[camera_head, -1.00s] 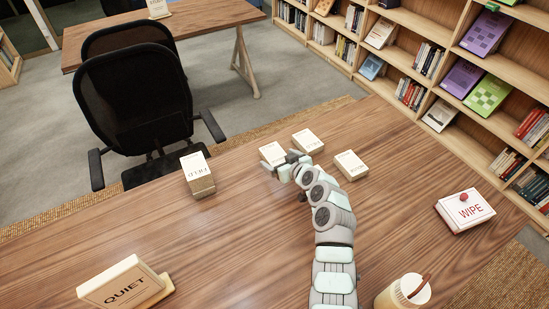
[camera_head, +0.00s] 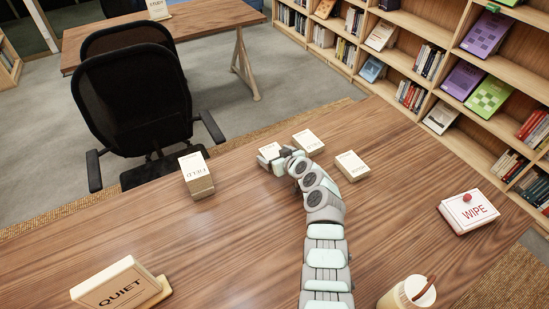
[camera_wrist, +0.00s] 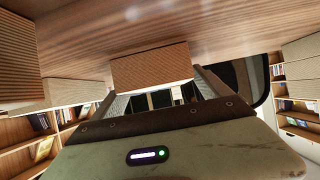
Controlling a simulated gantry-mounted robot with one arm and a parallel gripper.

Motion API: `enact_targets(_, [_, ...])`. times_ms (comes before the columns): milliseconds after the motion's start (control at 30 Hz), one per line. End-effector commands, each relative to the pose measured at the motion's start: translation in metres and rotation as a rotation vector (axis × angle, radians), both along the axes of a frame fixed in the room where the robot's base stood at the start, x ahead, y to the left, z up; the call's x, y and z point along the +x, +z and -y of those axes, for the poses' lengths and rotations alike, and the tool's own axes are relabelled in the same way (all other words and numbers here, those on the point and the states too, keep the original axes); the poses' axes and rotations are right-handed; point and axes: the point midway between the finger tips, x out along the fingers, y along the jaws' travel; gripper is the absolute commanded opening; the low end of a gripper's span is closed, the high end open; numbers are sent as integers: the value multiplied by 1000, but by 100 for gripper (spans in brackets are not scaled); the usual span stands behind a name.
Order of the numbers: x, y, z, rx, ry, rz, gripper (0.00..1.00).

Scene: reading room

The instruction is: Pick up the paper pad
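Several small cream pads with printed covers sit on the wooden table; which one is the paper pad I cannot tell. The centre pad (camera_head: 267,150) is partly hidden by my gripper (camera_head: 275,160). A second pad (camera_head: 308,141) lies just right of it, and a third pad (camera_head: 352,165) lies further right. A taller block-like pad marked FIELD (camera_head: 197,176) stands to the left. In the wrist view, which looks upside down, a pad's brown side (camera_wrist: 152,66) lies directly ahead of my gripper (camera_wrist: 158,88). Its fingers are spread; I see no firm contact.
A QUIET sign (camera_head: 120,286) stands at the front left. A WIPE box (camera_head: 468,212) with a red knob lies at the right, and a cup (camera_head: 412,292) stands at the front right. A black chair (camera_head: 135,105) is behind the table. The middle left of the tabletop is clear.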

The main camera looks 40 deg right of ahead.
Motion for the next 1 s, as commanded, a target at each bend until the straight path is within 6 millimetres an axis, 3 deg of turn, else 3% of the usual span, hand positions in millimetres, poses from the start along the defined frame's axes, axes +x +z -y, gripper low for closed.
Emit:
enact_targets(767, [0, 0, 0, 0, 0, 0, 23])
enact_targets(1000, [0, 1, 0, 0, 0, 1, 22])
